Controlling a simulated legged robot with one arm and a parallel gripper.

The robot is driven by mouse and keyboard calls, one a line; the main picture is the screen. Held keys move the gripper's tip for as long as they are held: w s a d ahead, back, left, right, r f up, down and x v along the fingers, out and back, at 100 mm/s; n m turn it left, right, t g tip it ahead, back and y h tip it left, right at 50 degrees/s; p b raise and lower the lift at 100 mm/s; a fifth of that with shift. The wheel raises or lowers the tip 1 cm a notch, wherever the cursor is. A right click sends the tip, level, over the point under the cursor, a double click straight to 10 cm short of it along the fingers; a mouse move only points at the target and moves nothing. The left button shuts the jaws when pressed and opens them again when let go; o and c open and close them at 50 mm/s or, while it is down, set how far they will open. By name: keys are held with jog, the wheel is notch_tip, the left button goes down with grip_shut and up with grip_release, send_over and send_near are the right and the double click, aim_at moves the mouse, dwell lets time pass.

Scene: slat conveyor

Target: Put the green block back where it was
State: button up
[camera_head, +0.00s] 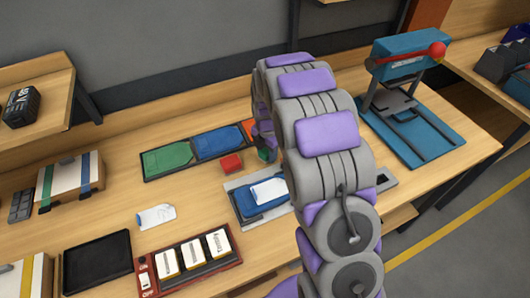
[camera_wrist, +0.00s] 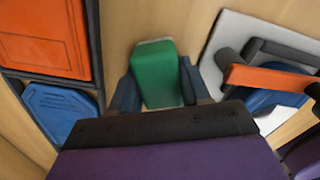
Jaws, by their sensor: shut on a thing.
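The green block (camera_wrist: 154,72) sits between the two dark blue-grey fingers of my gripper (camera_wrist: 157,88) in the wrist view. The gripper is shut on it. In the head view a small part of the green block (camera_head: 266,154) shows just left of my arm, close above the wooden bench. My arm hides most of the gripper there. I cannot tell whether the block touches the bench. A red block (camera_head: 231,163) lies on the bench just left of the green one.
A dark tray (camera_head: 146,177) with green, blue and orange panels lies behind the red block. A grey plate (camera_head: 231,185) with a blue fixture and white piece lies in front. A blue press (camera_head: 415,130) stands right. A black tray (camera_head: 97,262) and switch panel (camera_head: 190,258) are in front.

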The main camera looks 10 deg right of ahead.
aim_at(256, 160)
jog(key=o, duration=0.7)
jog(key=a, duration=0.3)
jog(key=shift+a, duration=0.25)
jog(key=shift+o, duration=0.2)
jog(key=shift+a, duration=0.2)
jog(key=shift+d+r, duration=0.45)
jog(key=shift+d, duration=0.4)
jog(key=shift+d+r, duration=0.4)
jog(key=shift+d, duration=0.4)
notch_tip(256, 160, up, 10)
jog(key=r+p, duration=0.1)
jog(key=p, duration=0.1)
jog(key=s+a+r+m, duration=0.3)
jog(key=s+r+m, duration=0.25)
jog(key=s, duration=0.35)
jog(key=s+d+r+m+g, duration=0.1)
jog(key=s+m, duration=0.8)
jog(key=s, duration=0.6)
jog(key=s+d+r+m, duration=0.1)
jog(key=s+m, duration=0.9)
jog(key=s, duration=0.5)
jog(key=shift+s+d+r+g, duration=0.2)
jog(key=shift+s+r+g, duration=0.05)
jog(key=shift+s+g, duration=0.15)
